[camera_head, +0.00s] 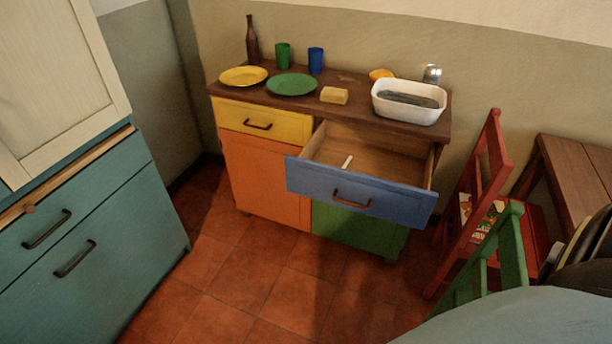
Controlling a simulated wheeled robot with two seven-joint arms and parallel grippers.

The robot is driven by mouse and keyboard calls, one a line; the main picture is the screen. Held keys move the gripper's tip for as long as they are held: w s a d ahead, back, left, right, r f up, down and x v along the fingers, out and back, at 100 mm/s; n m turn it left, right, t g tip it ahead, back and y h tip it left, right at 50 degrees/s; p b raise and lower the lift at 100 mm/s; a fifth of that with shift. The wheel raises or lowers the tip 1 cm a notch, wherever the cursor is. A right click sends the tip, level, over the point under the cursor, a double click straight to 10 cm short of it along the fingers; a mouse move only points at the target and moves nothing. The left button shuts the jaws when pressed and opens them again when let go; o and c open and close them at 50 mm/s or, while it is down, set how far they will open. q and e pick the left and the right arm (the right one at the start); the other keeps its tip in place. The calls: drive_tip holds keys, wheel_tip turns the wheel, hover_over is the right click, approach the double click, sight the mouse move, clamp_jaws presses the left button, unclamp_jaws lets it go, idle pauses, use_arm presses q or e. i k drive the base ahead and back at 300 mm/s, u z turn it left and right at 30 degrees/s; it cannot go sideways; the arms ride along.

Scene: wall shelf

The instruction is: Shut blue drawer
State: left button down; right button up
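The blue drawer (356,197) is pulled out of the right half of a low colourful cabinet (262,180). Its open inside is bare wood with a small white object (347,162) lying in it. A dark handle is on its front. The yellow drawer (258,123) to its left is shut. Neither of my grippers is in view.
Plates, cups, a bottle (252,42) and a white basin (409,103) stand on the cabinet top. A teal cupboard (80,235) is at the left. A red chair (490,190) and a green chair (487,262) stand at the right. The tiled floor before the cabinet is clear.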

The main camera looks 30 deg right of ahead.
sight(388, 177)
drive_tip(key=z, duration=0.85)
drive_tip(key=i, duration=0.9)
drive_tip(key=z, duration=1)
